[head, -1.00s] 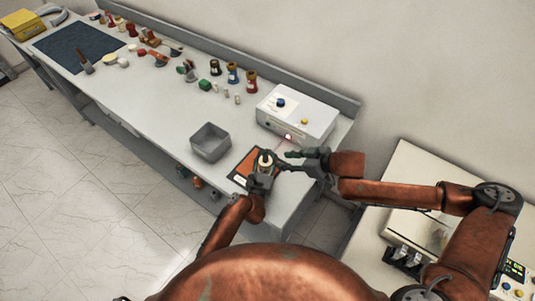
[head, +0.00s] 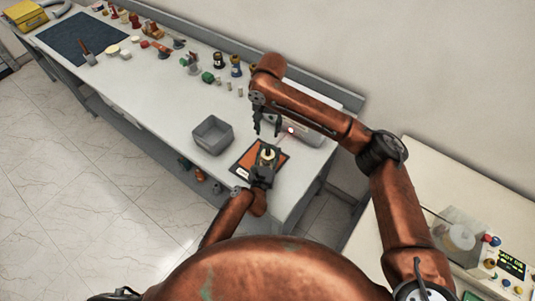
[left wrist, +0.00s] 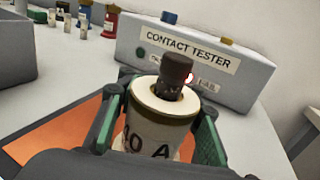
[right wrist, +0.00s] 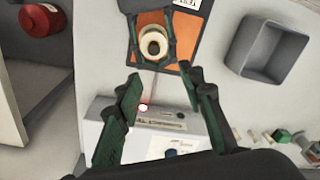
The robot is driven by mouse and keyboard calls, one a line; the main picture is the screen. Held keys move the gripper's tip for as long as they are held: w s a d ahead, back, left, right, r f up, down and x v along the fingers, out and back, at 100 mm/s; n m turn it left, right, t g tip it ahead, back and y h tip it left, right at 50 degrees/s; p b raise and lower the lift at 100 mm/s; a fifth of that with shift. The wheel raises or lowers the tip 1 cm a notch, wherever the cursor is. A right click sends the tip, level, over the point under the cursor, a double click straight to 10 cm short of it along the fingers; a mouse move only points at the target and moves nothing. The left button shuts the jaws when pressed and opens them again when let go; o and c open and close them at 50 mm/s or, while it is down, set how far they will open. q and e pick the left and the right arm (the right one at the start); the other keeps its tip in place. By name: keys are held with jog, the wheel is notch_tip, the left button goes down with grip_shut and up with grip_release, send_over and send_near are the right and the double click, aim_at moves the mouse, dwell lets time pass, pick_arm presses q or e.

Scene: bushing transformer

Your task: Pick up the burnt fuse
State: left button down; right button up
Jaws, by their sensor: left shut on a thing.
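My left gripper (head: 265,158) is shut around the cylinder's sides. In the right wrist view the cylinder (right wrist: 154,43) shows from above as a pale ring with a dark centre. My right gripper (right wrist: 162,86) is open and empty. In the head view it (head: 266,128) points down, apart from the cylinder, towards the tester side.
The contact tester (left wrist: 205,60), with a lit red lamp, stands behind the mat. An empty grey bin (head: 212,134) is left of it. Several coloured bushings and small pale cylinders stand farther left. Another bench with an instrument (head: 480,235) is at right.

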send_over(268, 150)
jog(key=shift+g, duration=0.4)
jog(key=f, duration=0.5)
jog(key=shift+s+a+f, duration=0.15)
jog(key=shift+a+f, duration=0.15)
jog(key=shift+f, duration=0.1)
jog(key=shift+w+d+f, duration=0.15)
jog(key=shift+f, duration=1.25)
jog(key=shift+w+d+f, duration=0.1)
jog(key=shift+d+f, duration=0.05)
jog(key=shift+f, duration=1.2)
jog(key=shift+c, duration=0.7)
grip_shut()
